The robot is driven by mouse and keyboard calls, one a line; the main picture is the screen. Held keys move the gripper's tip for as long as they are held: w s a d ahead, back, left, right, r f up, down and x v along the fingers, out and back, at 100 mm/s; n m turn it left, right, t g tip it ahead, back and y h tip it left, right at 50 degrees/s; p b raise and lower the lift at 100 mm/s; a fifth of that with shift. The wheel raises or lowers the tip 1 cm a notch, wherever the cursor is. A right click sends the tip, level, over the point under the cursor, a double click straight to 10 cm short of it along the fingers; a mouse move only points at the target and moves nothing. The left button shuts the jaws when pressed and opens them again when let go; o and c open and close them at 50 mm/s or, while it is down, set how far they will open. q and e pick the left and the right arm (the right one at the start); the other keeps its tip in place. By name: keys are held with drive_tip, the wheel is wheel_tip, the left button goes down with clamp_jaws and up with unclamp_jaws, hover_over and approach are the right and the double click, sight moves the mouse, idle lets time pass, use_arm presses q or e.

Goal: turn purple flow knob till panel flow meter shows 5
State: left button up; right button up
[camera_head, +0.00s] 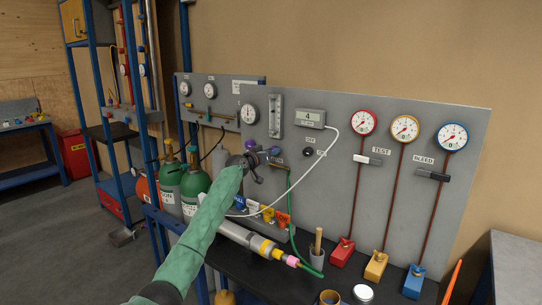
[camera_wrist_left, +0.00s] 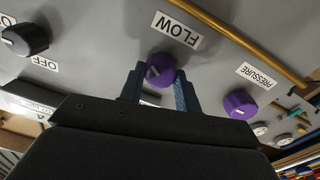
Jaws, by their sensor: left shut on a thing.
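The purple FLOW knob (camera_wrist_left: 160,70) sits on the grey panel under its FLOW label, which appears upside down in the left wrist view. My left gripper (camera_wrist_left: 158,88) is shut on this knob, one finger on each side. In the head view my left gripper (camera_head: 266,155) is at the panel, and the knob (camera_head: 275,151) shows just past the fingers. A white digital meter (camera_head: 310,117) on the panel reads 4. A clear vertical tube gauge (camera_head: 275,115) stands to its left; its level is too small to read. My right gripper is not in view.
A second purple knob (camera_wrist_left: 240,104), labelled PRESSURE, is close beside the gripper. A black on/off knob (camera_wrist_left: 26,39) is on the other side. A white cable hangs from the meter. Red, yellow and blue dial gauges (camera_head: 405,128) are at the right.

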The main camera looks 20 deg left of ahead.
use_arm(q)
drive_tip(key=shift+a+f+n+t+y+p, duration=0.15)
drive_tip(key=shift+n+p, duration=0.75)
drive_tip(key=shift+n, duration=1.95)
drive_tip(key=shift+d+n+t+y+p, duration=0.1)
drive_tip(key=shift+n+p, duration=0.8)
drive_tip(key=shift+n, duration=2)
drive_tip(key=shift+a+f+n+t+y+p, duration=0.15)
drive_tip(key=shift+n+p, duration=0.75)
drive_tip(key=shift+n, duration=1.95)
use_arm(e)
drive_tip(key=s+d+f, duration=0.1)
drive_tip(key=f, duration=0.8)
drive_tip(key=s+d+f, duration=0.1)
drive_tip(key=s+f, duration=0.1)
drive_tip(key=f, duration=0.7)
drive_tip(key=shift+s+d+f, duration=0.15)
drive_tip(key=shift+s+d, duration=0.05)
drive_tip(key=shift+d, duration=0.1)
use_arm(q)
drive_tip(key=shift+r, duration=0.1)
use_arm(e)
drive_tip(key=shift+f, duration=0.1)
use_arm(q)
drive_tip(key=o, duration=1)
drive_tip(key=shift+c, duration=0.2)
